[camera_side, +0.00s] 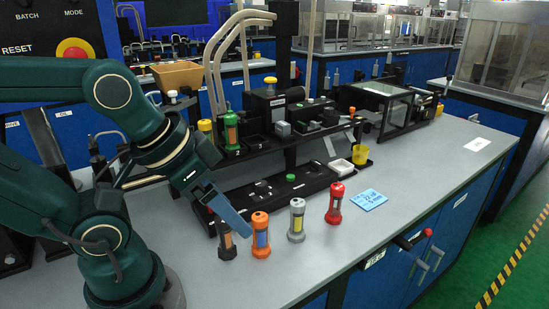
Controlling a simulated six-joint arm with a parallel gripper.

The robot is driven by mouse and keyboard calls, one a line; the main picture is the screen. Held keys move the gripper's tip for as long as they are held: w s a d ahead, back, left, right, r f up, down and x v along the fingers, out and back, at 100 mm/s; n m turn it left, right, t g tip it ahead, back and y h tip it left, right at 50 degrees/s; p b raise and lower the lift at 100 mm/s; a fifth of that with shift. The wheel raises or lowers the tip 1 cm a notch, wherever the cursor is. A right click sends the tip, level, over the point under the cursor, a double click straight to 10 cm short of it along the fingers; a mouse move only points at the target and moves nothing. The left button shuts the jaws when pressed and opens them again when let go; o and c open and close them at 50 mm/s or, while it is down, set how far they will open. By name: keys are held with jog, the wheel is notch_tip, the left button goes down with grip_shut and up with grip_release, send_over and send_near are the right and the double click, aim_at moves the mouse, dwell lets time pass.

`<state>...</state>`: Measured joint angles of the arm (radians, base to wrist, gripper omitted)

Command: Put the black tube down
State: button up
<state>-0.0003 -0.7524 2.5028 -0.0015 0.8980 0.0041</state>
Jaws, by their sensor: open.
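The black tube (226,243) stands upright on the grey bench, at the left end of a row of tubes. Part of its upper body is hidden behind my gripper. My gripper (230,220) reaches down from the upper left, open, with a blue-grey finger slanting in front of the black tube's top. I cannot tell from this one view whether a finger touches the tube. The fingertip comes close to the orange tube (261,238) just to the right.
A grey tube (296,222) and a red tube (335,205) stand further right, beside a blue card (368,200). Behind are a black rack (262,196), a green tube (231,130), a white dish (341,167) and a yellow cup (361,155). The bench (440,180) is clear at right.

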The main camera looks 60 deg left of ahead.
aim_at(225, 233)
dwell(0.4)
jog(key=shift+w+a+f+m+g+y, duration=0.4)
jog(key=shift+a+f+m+g+y, duration=0.25)
jog(key=shift+a+f+m+g, duration=1.1)
jog(key=shift+w+a+f+m+g+y, duration=0.35)
jog(key=shift+a+f+m+g+y, duration=0.6)
jog(key=shift+f+m, duration=1.5)
jog(key=shift+w+a+f+m+g+y, duration=0.4)
jog(key=shift+a+f+m+g, duration=1.05)
jog(key=shift+f, duration=0.9)
jog(key=shift+m+t, duration=0.25)
jog(key=shift+m, duration=0.1)
grip_shut()
